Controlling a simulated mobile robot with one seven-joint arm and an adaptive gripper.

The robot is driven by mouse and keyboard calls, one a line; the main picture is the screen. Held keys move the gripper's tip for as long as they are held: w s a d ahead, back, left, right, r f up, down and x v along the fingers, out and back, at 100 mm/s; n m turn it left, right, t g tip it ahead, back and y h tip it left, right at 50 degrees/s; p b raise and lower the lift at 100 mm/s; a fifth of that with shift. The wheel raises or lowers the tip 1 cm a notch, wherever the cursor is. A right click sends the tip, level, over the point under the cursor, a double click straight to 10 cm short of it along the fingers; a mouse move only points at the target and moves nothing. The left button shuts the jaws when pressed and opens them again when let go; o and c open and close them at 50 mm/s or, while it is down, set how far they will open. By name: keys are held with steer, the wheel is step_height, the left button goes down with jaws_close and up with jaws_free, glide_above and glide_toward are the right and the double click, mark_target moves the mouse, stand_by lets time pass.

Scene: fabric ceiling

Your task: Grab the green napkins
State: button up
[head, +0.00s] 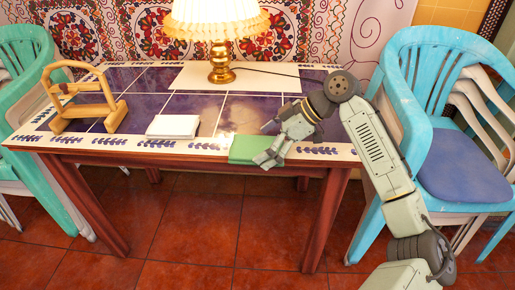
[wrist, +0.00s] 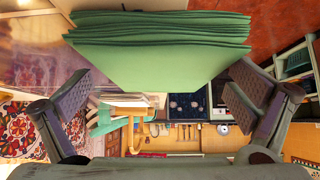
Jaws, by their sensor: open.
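The green napkins (head: 244,149) are a flat folded stack at the front edge of the tiled table, right of its middle. In the wrist view the green napkins (wrist: 160,45) fill the upper middle, with several folded layers showing. My gripper (head: 265,144) is at the right side of the stack, low over the table's front edge. In the wrist view my gripper (wrist: 158,88) has its two fingers spread wide, one near each side of the stack. I cannot tell whether either finger touches it.
A white napkin stack (head: 173,126) lies left of the green one. A wooden stand (head: 85,110) is at the table's left. A lamp (head: 221,70) stands at the back on a pale sheet. Blue chairs (head: 430,120) stand right of the table, and green chairs (head: 25,100) stand left.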

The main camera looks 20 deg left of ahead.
steer(key=c, duration=1)
steer(key=shift+r, duration=0.1)
